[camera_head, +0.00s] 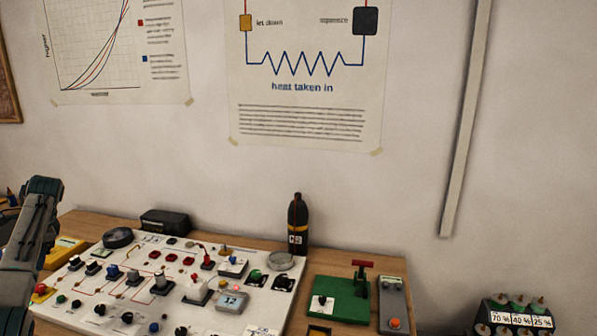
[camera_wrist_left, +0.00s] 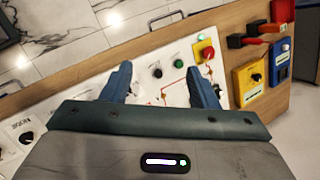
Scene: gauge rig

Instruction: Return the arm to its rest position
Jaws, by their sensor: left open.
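My left arm comes in at the left edge of the head view, raised beside the white control panel (camera_head: 190,300). Its gripper fingers are not clear there. In the left wrist view my left gripper (camera_wrist_left: 163,85) is open, with two blue fingers spread apart and nothing between them. Below the fingers are the panel's white face (camera_wrist_left: 150,88) and its front edge. A red button on a yellow base (camera_wrist_left: 205,52) is just beyond the right finger, apart from it. My right gripper is in neither view.
A dark bottle (camera_head: 297,225) stands behind the panel. A green block with a red handle (camera_head: 340,298) and a grey box (camera_head: 393,305) are to its right. In the wrist view, a yellow meter (camera_wrist_left: 250,78) and a blue meter (camera_wrist_left: 279,60) lie beside the panel. Marble floor (camera_wrist_left: 60,45) shows past the table edge.

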